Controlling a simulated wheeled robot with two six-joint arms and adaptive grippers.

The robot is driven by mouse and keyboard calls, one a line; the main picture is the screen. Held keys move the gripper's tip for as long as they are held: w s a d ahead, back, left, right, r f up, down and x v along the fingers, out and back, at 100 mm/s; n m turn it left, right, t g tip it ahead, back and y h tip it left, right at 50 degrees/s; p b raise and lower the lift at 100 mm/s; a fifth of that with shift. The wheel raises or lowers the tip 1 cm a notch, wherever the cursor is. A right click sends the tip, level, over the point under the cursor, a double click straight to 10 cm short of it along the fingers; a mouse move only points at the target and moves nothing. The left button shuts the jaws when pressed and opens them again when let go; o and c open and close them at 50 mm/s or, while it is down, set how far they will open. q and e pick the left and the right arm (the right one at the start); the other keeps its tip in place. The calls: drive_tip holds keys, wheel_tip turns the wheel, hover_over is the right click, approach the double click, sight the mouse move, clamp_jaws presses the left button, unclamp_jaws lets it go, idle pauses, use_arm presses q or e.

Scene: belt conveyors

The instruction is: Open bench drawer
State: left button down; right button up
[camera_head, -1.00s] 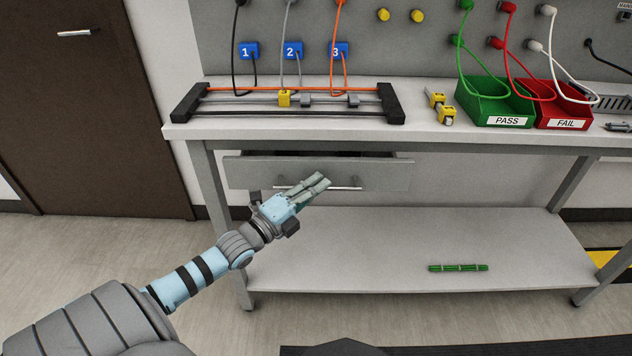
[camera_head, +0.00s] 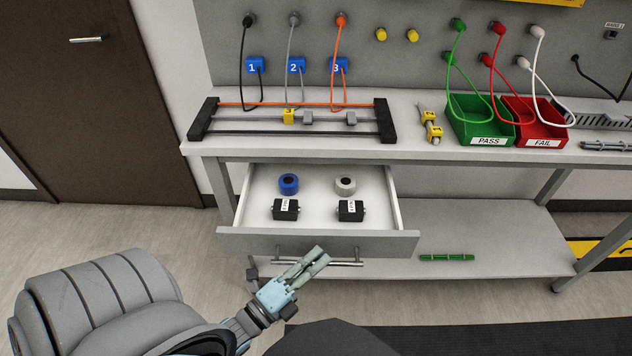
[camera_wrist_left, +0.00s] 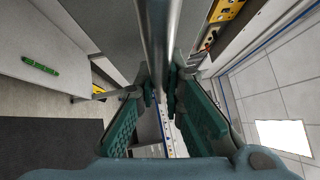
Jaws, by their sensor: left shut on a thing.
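The bench drawer (camera_head: 318,244) is pulled well out from under the bench top. Its inside shows a blue roll (camera_head: 288,184), a grey-white roll (camera_head: 345,186) and two black boxes with white labels, the left one (camera_head: 285,209) and the right one (camera_head: 350,210). My left gripper (camera_head: 318,256) is at the bar handle (camera_head: 345,263) on the drawer front. In the left wrist view its fingers (camera_wrist_left: 162,88) are closed on the handle bar (camera_wrist_left: 158,40). My right gripper is not in view.
The bench top (camera_head: 420,153) carries a black-ended rail fixture (camera_head: 290,132), a green PASS bin (camera_head: 481,130) and a red FAIL bin (camera_head: 540,133). A green bundle (camera_head: 446,257) lies on the lower shelf (camera_head: 490,235). A brown door (camera_head: 90,120) stands at the left.

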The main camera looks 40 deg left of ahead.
use_arm(q)
drive_tip(key=shift+s+d, duration=0.25)
drive_tip(key=shift+s, duration=0.15)
drive_tip(key=c, duration=1.7)
unclamp_jaws()
drive_tip(key=s, duration=0.4)
drive_tip(key=s+a+f, duration=0.1)
drive_tip(key=s, duration=0.6)
drive_tip(key=shift+s+a+f, duration=0.35)
drive_tip(key=shift+s+a, duration=0.05)
